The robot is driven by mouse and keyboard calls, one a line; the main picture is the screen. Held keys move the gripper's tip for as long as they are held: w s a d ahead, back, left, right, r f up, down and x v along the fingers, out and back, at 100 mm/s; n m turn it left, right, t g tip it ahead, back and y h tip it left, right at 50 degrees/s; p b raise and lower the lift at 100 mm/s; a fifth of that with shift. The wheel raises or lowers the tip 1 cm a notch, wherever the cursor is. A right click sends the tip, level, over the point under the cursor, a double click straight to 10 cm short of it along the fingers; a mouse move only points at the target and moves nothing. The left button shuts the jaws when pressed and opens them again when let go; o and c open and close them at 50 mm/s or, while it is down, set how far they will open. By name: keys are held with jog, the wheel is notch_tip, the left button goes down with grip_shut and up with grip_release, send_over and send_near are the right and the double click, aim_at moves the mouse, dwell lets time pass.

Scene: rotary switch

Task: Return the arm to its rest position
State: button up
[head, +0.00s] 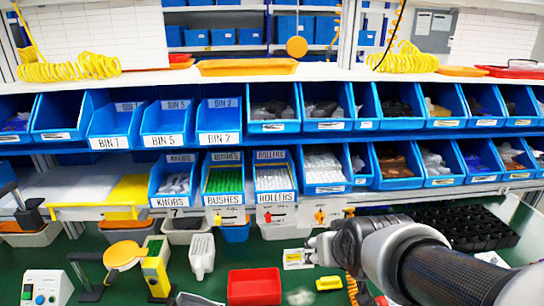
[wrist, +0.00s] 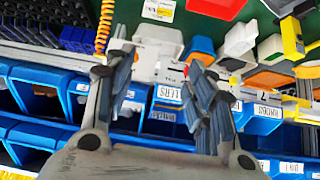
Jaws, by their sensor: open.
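My arm reaches in from the lower right of the head view, and my gripper (head: 314,246) is near the picture's middle, in front of and below the white switch plates. In the wrist view, which is upside down, the two fingers of my gripper (wrist: 160,62) stand wide apart with nothing between them. The rotary switches sit on white plates under the bin shelf.
Blue labelled bins (head: 224,180) fill the shelves behind. A black tray (head: 465,226) stands right, behind my arm.

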jog(key=s+g, duration=0.3)
jog(key=s, duration=1.7)
jog(key=shift+f+g, duration=0.25)
jog(key=shift+g, duration=0.15)
